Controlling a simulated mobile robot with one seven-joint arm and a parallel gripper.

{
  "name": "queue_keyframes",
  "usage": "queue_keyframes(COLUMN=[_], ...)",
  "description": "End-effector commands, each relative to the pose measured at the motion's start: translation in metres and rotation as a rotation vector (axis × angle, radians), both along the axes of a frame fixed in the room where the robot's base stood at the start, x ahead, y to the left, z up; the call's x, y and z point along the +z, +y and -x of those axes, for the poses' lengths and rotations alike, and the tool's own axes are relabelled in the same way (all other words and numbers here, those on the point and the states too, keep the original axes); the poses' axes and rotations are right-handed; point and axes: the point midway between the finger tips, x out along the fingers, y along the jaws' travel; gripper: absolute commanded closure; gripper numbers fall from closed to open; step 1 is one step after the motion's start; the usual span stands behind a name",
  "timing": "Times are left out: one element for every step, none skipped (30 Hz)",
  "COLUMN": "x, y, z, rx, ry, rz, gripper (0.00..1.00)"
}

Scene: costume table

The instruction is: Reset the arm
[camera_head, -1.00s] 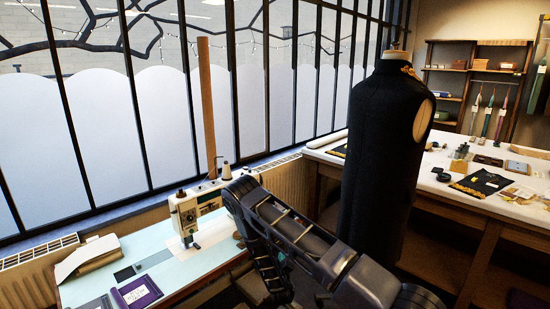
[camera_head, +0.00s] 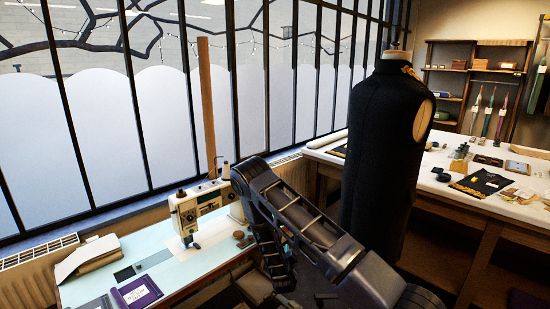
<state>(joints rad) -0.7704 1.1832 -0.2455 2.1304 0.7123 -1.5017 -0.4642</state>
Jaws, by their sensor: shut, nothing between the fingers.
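My arm rises from the lower right to a bent elbow in front of the sewing table, and its forearm hangs down toward the bottom edge of the picture. My gripper cannot be made out at the lower end of the forearm. No held object shows.
A sewing machine (camera_head: 187,215) stands on the pale blue table (camera_head: 205,262) left of my arm, with small brown items (camera_head: 240,236) close by. A dark dress form (camera_head: 375,160) stands close behind my arm. A white-topped table (camera_head: 440,160) is at right.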

Motion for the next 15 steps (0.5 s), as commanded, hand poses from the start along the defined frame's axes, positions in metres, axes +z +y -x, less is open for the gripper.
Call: queue_keyframes(x=[0.013,0.019,0.027,0.032,0.038,0.046,0.052,0.058,0.067,0.073,0.079,0.088,0.094,0.100,0.109], y=[-0.001,-0.002,-0.003,-0.004,-0.005,-0.006,-0.007,-0.008,-0.010,-0.011,-0.012,-0.014,-0.015,-0.016,-0.017], z=[-0.008,-0.012,-0.016,-0.019,-0.021,-0.025,-0.028,-0.030,-0.033,-0.036,-0.037,-0.039,-0.041,-0.042,-0.044], rx=[-0.015,-0.021,-0.030,-0.037,-0.043,-0.051,-0.056,-0.061,-0.067,-0.071,-0.076,-0.081,-0.085,-0.088,-0.091], ry=[0.020,0.036,0.058,0.074,0.090,0.110,0.126,0.140,0.159,0.174,0.188,0.208,0.223,0.237,0.256], rz=[-0.034,-0.053,-0.077,-0.095,-0.115,-0.139,-0.156,-0.174,-0.198,-0.215,-0.233,-0.256,-0.272,-0.288,-0.310], gripper=[1.00,1.00,1.00,1.00,1.00,1.00,1.00,1.00,1.00,1.00,1.00,1.00,1.00,1.00,1.00])
